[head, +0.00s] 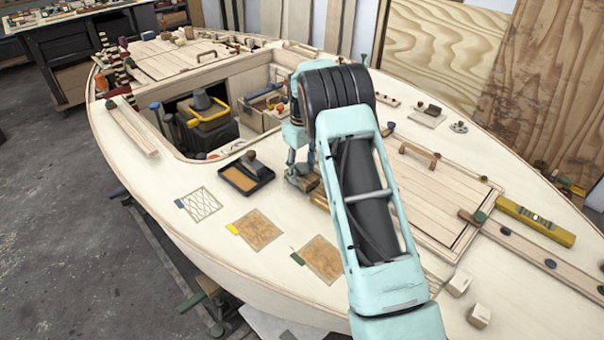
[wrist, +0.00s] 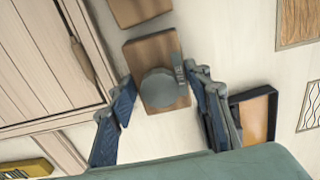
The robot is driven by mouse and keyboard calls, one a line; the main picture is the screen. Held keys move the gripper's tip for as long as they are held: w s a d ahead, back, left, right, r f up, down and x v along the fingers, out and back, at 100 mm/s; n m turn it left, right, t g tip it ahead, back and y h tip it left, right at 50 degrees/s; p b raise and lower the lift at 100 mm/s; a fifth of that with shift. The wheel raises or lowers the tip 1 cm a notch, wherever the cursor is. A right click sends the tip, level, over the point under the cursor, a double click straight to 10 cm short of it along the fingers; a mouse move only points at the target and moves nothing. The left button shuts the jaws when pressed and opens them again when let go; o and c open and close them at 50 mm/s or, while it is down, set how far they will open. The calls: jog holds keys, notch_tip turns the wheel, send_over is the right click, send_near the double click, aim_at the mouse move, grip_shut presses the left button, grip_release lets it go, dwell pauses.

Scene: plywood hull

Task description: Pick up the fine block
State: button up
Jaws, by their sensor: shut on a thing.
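The fine block, a brown wooden block (wrist: 150,52) with a grey round knob and a grey tag lettered "FINE", lies between the fingers of my gripper (wrist: 160,82) in the wrist view. The blue-padded fingers are shut on it, one on each side. In the head view my gripper (head: 302,178) is low over the pale deck, right of the black tray, and my arm and gripper largely hide the block. I cannot tell whether the block touches the deck.
Another brown block (wrist: 138,10) lies just beyond the fine block. A black tray (head: 262,182) with an orange pad and a dark-knobbed block stands left of my gripper. A yellow level (head: 535,220) lies at right.

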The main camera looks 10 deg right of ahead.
jog(key=s+a+r+b, duration=0.1)
jog(key=s+a+r, duration=0.6)
jog(key=a+r, duration=0.4)
jog(key=shift+s+a+r, duration=0.3)
jog(key=shift+a+r, duration=0.1)
jog(key=shift+r, duration=0.15)
jog(key=o, duration=0.6)
jog(key=c, duration=0.3)
